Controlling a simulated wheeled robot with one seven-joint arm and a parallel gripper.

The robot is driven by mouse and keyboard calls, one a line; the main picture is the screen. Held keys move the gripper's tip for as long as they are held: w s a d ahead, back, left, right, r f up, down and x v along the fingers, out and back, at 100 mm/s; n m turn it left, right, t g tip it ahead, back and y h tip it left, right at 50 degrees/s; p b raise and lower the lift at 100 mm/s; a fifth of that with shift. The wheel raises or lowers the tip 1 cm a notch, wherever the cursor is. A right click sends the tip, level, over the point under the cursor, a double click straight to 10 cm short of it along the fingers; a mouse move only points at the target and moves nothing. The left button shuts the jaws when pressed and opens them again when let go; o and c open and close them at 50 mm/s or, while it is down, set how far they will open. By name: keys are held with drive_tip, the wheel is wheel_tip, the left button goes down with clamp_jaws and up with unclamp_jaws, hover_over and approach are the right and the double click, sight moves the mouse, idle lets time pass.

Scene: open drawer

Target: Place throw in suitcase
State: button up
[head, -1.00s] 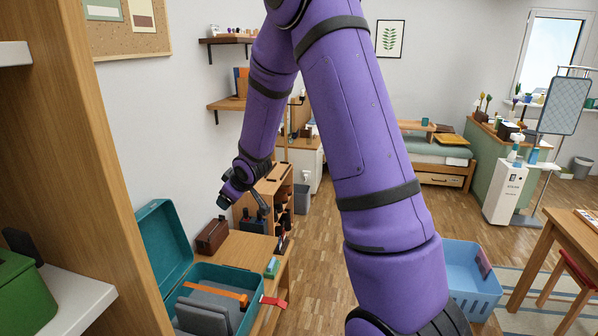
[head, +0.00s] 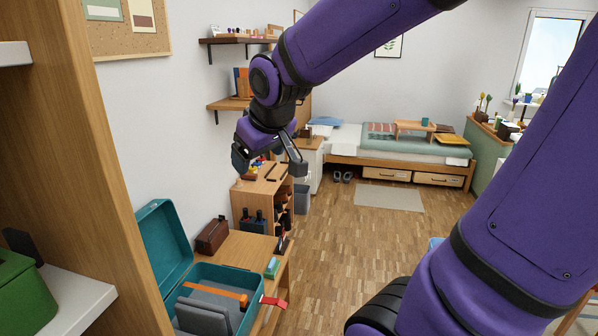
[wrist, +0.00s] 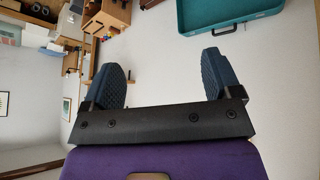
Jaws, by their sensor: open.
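The teal suitcase (head: 165,240) stands open at lower left on a wooden surface, its lid raised. I cannot tell whether any of these is the throw. A green cover (head: 440,150) lies on the far bed; I cannot tell if it is the throw. My gripper (head: 270,165) is open and empty, above and beyond the suitcase. The wrist view shows its two spread fingers (wrist: 161,78) and a teal case part (wrist: 225,14).
A brown box (head: 212,236) stands behind the suitcase. A wooden shelf unit (head: 262,190) is below my gripper, and wall shelves (head: 228,103) are above left. A white shelf (head: 75,300) with a green box (head: 22,290) is nearest left. The floor (head: 345,245) at centre is clear.

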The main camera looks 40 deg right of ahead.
drive_tip(key=s+a+r, duration=0.1)
drive_tip(key=s, duration=0.6)
drive_tip(key=s+a+r+m+g+y, duration=0.1)
drive_tip(key=s+a, duration=0.1)
drive_tip(key=s, duration=0.6)
drive_tip(key=shift+a, duration=0.25)
